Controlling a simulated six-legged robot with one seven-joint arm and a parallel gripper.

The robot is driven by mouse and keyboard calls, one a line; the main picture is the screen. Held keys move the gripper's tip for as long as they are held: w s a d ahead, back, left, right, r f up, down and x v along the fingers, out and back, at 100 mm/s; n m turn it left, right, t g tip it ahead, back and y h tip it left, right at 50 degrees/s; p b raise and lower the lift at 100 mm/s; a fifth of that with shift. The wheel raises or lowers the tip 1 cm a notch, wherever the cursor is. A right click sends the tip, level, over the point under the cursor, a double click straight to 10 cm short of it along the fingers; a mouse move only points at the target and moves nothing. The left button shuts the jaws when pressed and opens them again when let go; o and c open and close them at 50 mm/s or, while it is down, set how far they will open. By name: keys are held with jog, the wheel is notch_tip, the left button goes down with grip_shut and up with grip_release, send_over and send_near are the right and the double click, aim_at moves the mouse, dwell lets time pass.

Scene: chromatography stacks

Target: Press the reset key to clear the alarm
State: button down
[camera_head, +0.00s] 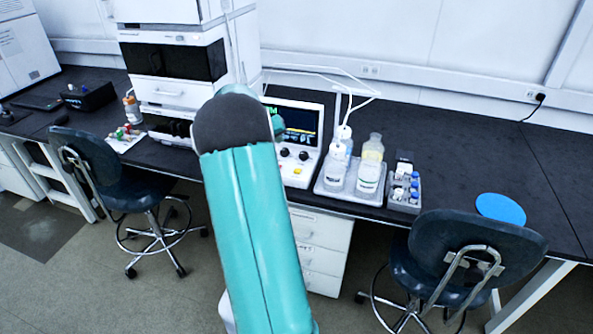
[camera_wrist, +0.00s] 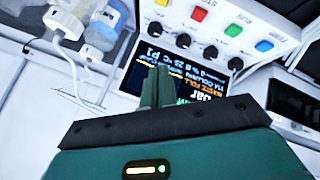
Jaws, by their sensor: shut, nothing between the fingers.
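A white control unit (camera_head: 313,110) stands on the bench, partly hidden behind my arm. In the wrist view it appears inverted, with a dark screen (camera_wrist: 200,72) carrying orange and white text that seems to read "waste full". Its panel has a yellow key (camera_wrist: 162,3), a red key (camera_wrist: 199,14), a green key (camera_wrist: 233,30) and a blue key (camera_wrist: 264,45), with black knobs beside them. I cannot read which key is reset. My gripper (camera_wrist: 157,72) is shut and empty, its fingertips in front of the screen, apart from the keys in the picture.
A tray of bottles (camera_head: 335,190) and a vial rack (camera_head: 404,205) stand right of the unit. A tall white instrument stack (camera_head: 172,65) stands left. Thin tubes loop above the unit. Two stools (camera_head: 470,245) stand before the bench. A blue disc (camera_head: 500,209) lies on the right bench.

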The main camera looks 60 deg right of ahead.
send_over(296, 171)
jog(key=shift+g, duration=0.4)
notch_tip(296, 171, down, 4)
jog(key=shift+s+a+f, duration=0.1)
jog(key=shift+f, duration=0.05)
jog(key=shift+f, duration=4.45)
jog(key=shift+f, duration=0.4)
jog(key=shift+f, duration=0.5)
jog(key=shift+r, duration=0.95)
